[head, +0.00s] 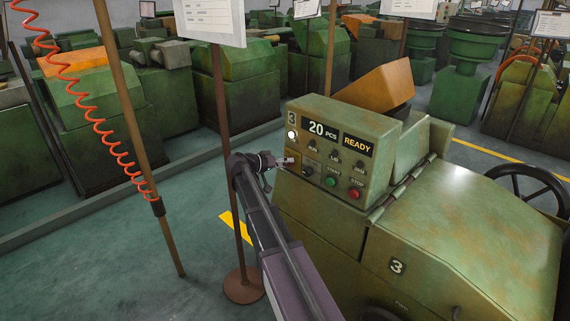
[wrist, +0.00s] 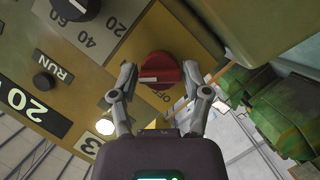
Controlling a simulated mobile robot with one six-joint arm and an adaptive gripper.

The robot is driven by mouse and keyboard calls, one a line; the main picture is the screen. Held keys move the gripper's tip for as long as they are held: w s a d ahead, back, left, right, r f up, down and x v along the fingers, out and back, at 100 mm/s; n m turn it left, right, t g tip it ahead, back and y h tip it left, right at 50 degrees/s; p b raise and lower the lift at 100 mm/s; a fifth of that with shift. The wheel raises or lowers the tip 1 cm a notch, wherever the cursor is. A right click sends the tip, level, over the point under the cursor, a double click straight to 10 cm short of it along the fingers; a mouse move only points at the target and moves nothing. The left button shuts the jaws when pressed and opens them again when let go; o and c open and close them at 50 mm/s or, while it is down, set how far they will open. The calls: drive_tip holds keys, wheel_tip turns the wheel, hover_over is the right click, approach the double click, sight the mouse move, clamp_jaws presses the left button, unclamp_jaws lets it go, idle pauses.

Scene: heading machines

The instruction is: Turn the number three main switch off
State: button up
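The number three machine's panel (head: 377,132) shows a "3", a "20 PCS" display and a lit "READY" sign in the head view. In the wrist view the main switch is a red round knob (wrist: 160,72) on a yellowish plate (wrist: 150,40). Its white pointer mark points to the left of that picture, while the "OFF" lettering is at the knob's lower edge. My gripper (wrist: 160,68) is open, with one finger on each side of the knob; I cannot tell whether they touch it. In the head view my gripper (head: 284,160) is at the panel's left edge and hides the knob.
Green START (head: 331,182) and red STOP (head: 355,194) buttons are low on the panel. A brown sign post (head: 222,110) stands close behind my arm. A pole (head: 140,130) with a red coiled hose (head: 97,125) is further left.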

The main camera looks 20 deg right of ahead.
drive_tip(key=c, duration=0.5)
drive_tip(key=shift+f+n+b, duration=0.1)
drive_tip(key=shift+n+b, duration=0.2)
drive_tip(key=shift+b, duration=0.05)
drive_tip(key=n+b, duration=0.1)
drive_tip(key=n+g+h+b, duration=0.1)
drive_tip(key=shift+f+n+h, duration=0.2)
drive_tip(key=shift+n+h, duration=0.1)
drive_tip(key=shift+n, duration=0.1)
drive_tip(key=n+g+h+b, duration=0.1)
drive_tip(key=n+b, duration=0.2)
drive_tip(key=n, duration=0.1)
drive_tip(key=shift+h, duration=0.3)
drive_tip(key=n+h+b, duration=0.1)
drive_tip(key=n, duration=0.1)
drive_tip(key=n+b, duration=0.2)
drive_tip(key=shift+f+n+t+h, duration=0.1)
drive_tip(key=shift+n+t+h, duration=0.2)
drive_tip(key=shift+h, duration=0.1)
drive_tip(key=n+b, duration=0.1)
drive_tip(key=n, duration=0.1)
drive_tip(key=n+t+h+b, duration=0.1)
drive_tip(key=n, duration=0.2)
drive_tip(key=shift+t, duration=0.3)
